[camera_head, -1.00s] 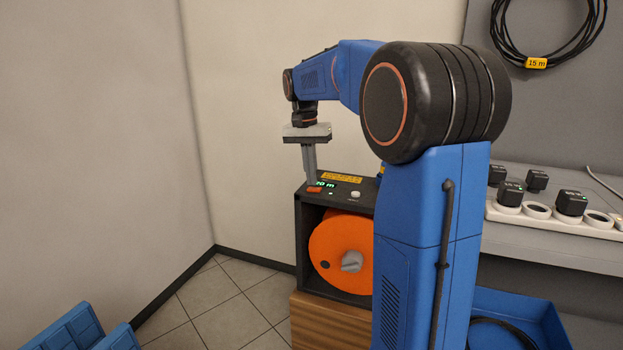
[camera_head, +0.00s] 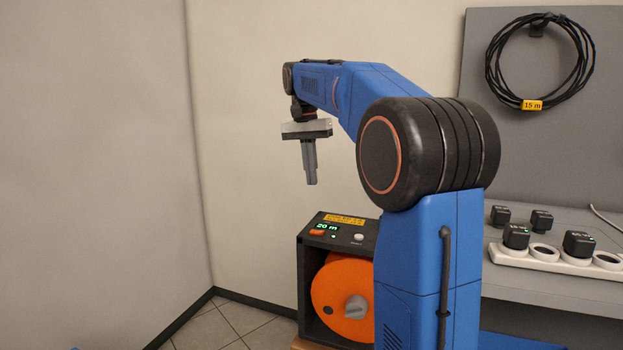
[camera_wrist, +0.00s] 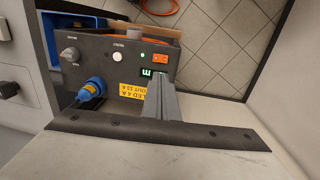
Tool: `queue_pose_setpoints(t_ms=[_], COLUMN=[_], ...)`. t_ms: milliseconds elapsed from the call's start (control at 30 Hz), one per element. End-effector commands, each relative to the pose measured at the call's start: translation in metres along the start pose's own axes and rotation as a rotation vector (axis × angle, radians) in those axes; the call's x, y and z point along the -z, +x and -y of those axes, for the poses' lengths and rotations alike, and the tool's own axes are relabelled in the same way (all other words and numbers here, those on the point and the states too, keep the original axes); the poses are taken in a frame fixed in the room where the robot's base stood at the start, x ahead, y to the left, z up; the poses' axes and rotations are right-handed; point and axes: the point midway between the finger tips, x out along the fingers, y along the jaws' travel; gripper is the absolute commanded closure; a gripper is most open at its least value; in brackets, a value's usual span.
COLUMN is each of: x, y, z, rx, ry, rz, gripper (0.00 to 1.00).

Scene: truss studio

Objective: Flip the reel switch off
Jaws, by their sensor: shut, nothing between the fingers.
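The reel is a dark box (camera_head: 305,290) with an orange drum (camera_head: 343,296) in its open front. My gripper (camera_head: 311,184) is shut and empty, pointing down above the box top, clear of the switch. In the wrist view my shut fingers (camera_wrist: 160,82) overlap part of the panel by the display.
A white round button (camera_head: 359,237) and a yellow label (camera_head: 344,219) are on the box top. A blue plug (camera_wrist: 92,89) sits in the panel. At right, a power strip (camera_head: 545,258) with black adapters lies on a grey bench. A coiled cable (camera_head: 540,58) hangs above.

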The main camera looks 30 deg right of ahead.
Motion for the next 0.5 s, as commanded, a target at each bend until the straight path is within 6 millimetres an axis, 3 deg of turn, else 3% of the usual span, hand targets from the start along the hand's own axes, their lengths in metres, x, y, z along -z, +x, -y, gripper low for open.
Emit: queue_pose_setpoints(t_ms=[500], x=[-0.0029], y=[-0.0004], z=[-0.0074], rx=[-0.016], ry=[0.0], rz=[0.002], gripper=[1.0])
